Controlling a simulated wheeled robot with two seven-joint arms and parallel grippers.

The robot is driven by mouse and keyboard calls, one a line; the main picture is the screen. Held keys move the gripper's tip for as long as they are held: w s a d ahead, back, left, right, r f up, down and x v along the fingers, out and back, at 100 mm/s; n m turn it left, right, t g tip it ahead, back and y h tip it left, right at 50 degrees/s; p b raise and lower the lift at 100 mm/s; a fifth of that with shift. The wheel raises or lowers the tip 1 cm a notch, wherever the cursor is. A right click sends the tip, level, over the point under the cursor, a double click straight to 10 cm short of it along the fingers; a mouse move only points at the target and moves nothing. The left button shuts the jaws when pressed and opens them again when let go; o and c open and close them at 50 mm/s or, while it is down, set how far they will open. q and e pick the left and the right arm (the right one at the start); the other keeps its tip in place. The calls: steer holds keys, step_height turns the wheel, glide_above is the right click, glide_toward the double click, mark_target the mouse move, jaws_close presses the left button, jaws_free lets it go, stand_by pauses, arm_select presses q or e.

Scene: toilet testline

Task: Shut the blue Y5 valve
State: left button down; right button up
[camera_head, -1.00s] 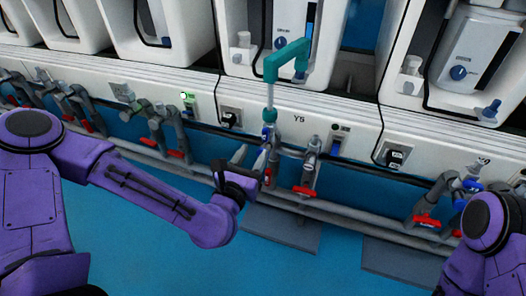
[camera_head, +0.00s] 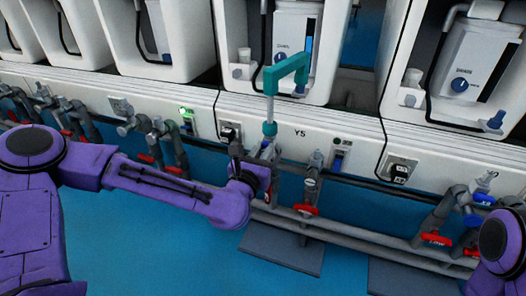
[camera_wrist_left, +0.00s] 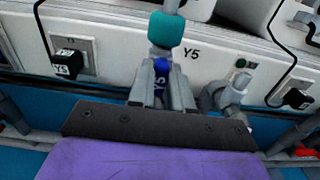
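The blue Y5 valve handle (camera_wrist_left: 160,80) shows in the left wrist view, below a teal fitting (camera_wrist_left: 166,30) and left of the printed Y5 label. My left gripper (camera_wrist_left: 161,92) is at this valve, with grey finger-like parts close on both sides of the handle. I cannot tell whether they press on it. In the head view my left gripper (camera_head: 264,158) is at the pipe below the teal bent tube (camera_head: 270,85), and my wrist hides most of the valve. My right gripper is out of view; only a purple part of my right arm shows at the lower right.
A second grey pipe with a red valve handle (camera_head: 305,209) stands just right of my left gripper. More red-handled valves (camera_head: 436,239) are at the right. Grey horizontal pipes run low along the white panel. The blue floor in front is clear.

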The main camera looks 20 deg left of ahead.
arm_select(q)
steer(key=shift+m, duration=0.4)
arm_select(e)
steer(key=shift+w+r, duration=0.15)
arm_select(q)
steer(key=m+p, duration=0.1)
steer(key=m, duration=0.1)
steer(key=shift+m, duration=0.4)
steer(key=m+p, duration=0.2)
steer(key=m, duration=0.3)
steer(key=shift+d, duration=0.1)
steer(key=m+p, duration=0.2)
steer(key=m, duration=0.3)
steer(key=shift+f, duration=0.1)
steer(key=m+p, duration=0.1)
steer(key=m, duration=0.3)
steer(key=shift+f, duration=0.15)
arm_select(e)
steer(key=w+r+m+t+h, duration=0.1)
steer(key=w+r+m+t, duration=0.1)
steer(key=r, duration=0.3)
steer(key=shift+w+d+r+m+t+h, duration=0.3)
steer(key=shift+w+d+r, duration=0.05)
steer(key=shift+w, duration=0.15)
arm_select(q)
steer(key=shift+m, duration=0.3)
